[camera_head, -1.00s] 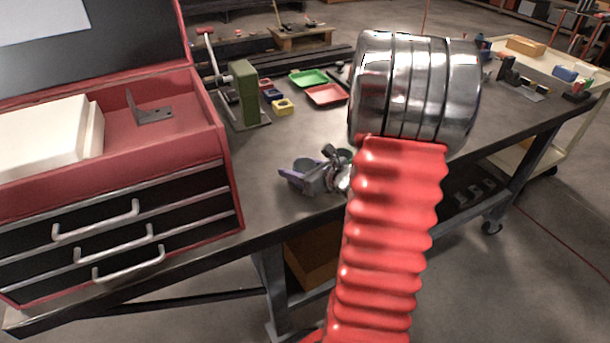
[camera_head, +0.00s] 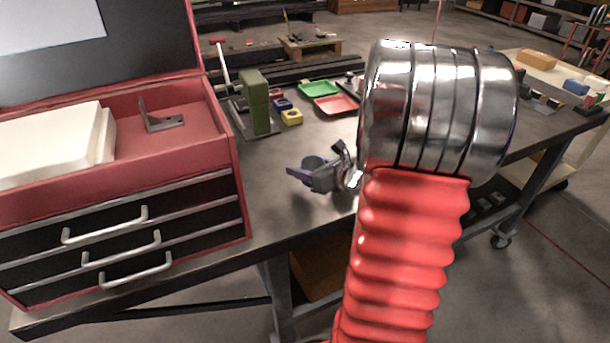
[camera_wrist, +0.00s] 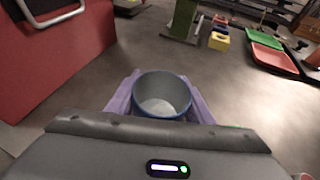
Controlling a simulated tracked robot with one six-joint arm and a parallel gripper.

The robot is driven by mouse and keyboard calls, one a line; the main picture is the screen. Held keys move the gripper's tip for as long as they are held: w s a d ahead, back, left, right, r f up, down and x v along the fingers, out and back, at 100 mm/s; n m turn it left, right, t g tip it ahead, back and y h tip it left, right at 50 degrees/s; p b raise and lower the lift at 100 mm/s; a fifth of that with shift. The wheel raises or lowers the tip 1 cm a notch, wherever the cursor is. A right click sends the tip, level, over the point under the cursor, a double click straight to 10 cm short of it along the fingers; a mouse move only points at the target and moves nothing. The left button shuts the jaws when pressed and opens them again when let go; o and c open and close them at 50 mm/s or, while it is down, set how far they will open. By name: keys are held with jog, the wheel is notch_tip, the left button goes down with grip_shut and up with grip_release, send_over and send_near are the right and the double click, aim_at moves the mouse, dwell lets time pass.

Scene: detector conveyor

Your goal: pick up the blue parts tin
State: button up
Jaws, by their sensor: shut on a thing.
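The blue parts tin (camera_wrist: 161,96) is an open, round tin with a blue rim and a grey, empty-looking inside. It stands upright between the two purple fingers of my gripper (camera_wrist: 160,104) in the wrist view. In the head view, the tin (camera_head: 313,163) is small and partly covered by the fingers of my gripper (camera_head: 316,177). The gripper is shut on it over the grey bench, near the front edge. The tin's underside is hidden, so I cannot tell its exact height above the bench.
A red tool chest (camera_head: 215,160) stands close on the left. Behind the gripper are a green upright fixture (camera_head: 256,102), a yellow block (camera_head: 291,117), a green tray (camera_head: 319,89) and a red tray (camera_head: 336,104). Bare bench (camera_head: 275,160) lies between.

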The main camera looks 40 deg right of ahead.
notch_tip(320, 180, up, 6)
jog(key=shift+f, duration=0.1)
dwell(0.8)
